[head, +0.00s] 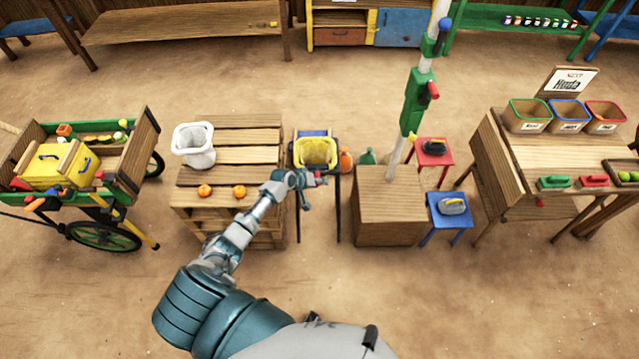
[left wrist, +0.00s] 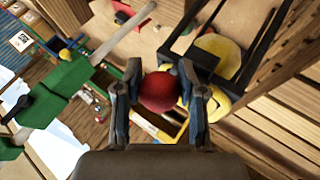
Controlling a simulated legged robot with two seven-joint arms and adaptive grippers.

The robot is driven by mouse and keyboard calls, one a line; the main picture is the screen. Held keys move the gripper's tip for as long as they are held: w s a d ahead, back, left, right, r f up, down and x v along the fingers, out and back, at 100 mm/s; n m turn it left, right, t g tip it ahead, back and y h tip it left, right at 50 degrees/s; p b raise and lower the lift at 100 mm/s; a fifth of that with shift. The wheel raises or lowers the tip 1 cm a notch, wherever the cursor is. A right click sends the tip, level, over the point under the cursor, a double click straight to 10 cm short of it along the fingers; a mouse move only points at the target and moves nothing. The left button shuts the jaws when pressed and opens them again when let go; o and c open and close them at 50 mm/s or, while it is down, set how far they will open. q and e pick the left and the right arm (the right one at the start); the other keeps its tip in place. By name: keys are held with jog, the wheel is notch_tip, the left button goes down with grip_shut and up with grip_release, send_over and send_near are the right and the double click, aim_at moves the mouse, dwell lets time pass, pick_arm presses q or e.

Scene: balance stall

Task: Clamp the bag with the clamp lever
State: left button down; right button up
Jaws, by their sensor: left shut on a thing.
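A yellow bag (head: 313,151) hangs open in a dark-legged stand with a blue back at the centre of the head view. My left gripper (head: 314,178) is at the front of the stand, just below the bag's rim. It is shut on a round red knob, seen between its fingers in the left wrist view (left wrist: 159,92). The knob appears to be the end of the clamp lever; the rest of the lever is hidden. Yellow parts near the stand show beyond the fingers in the left wrist view (left wrist: 218,55). My right gripper is not in view.
A slatted crate table (head: 235,135) with a white bin (head: 193,145) and two oranges stands left of the bag stand. A wooden box (head: 388,215) with a green-and-white post (head: 417,100) stands to the right. Open floor lies in front.

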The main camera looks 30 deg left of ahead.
pick_arm(q)
jog(key=shift+w+a+r, duration=0.4)
jog(key=shift+a+r, duration=0.05)
jog(key=shift+r, duration=0.15)
jog(key=c, duration=0.7)
grip_release()
jog(key=shift+s+f, duration=0.2)
jog(key=shift+f, duration=0.05)
jog(key=shift+s+a, duration=0.1)
jog(key=v, duration=1.1)
jog(key=shift+s+a+r, duration=0.15)
jog(key=shift+s+r, duration=0.05)
jog(key=shift+r, duration=0.05)
